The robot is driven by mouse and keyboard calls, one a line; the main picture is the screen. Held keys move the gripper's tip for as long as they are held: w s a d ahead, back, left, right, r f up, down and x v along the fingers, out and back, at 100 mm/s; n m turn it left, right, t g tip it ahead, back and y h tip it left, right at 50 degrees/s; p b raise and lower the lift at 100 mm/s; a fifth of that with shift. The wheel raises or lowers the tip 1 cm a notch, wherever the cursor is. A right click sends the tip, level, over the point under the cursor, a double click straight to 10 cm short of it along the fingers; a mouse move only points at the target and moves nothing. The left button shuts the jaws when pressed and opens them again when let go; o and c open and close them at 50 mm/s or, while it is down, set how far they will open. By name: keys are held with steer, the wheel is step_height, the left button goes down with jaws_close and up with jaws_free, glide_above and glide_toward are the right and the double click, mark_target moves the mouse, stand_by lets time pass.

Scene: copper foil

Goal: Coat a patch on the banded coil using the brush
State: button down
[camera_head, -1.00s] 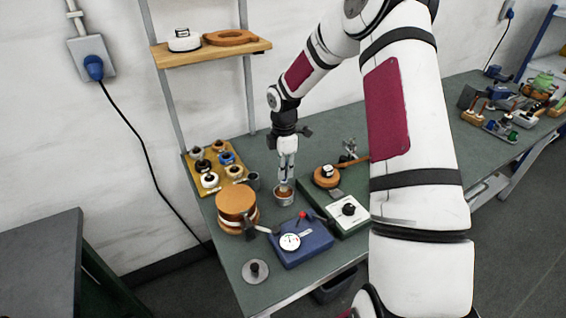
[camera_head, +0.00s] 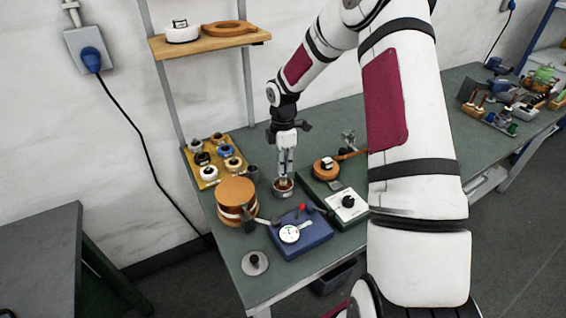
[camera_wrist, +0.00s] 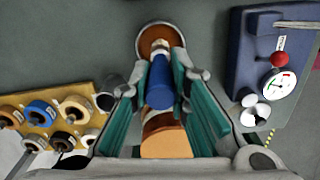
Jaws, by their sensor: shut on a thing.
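My gripper (camera_wrist: 160,95) points down over a small round pot (camera_wrist: 140,42) with brown contents. In the head view the gripper (camera_head: 286,168) is just above that pot (camera_head: 283,194). Its teal-padded fingers are shut on the brush (camera_wrist: 159,88), which has a blue handle and a pale tip. The tip is over or in the pot; I cannot tell if it touches the contents. The coil (camera_head: 236,190), a wide orange-brown cylinder with a pale band, stands left of the pot in the head view. The coil also shows partly between the fingers in the wrist view (camera_wrist: 166,145).
A blue box with a dial (camera_head: 312,232) stands in front of the pot. A green unit (camera_head: 322,198) is to the right. A dark cup (camera_head: 253,174) and a yellow board with several small coils (camera_head: 205,185) are to the left. A grey disc (camera_head: 254,263) lies near the front edge.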

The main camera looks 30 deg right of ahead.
steer(key=shift+f, duration=0.6)
stand_by(1.2)
steer(key=shift+r, duration=0.1)
steer(key=shift+r+p, duration=0.65)
steer(key=shift+r, duration=2.85)
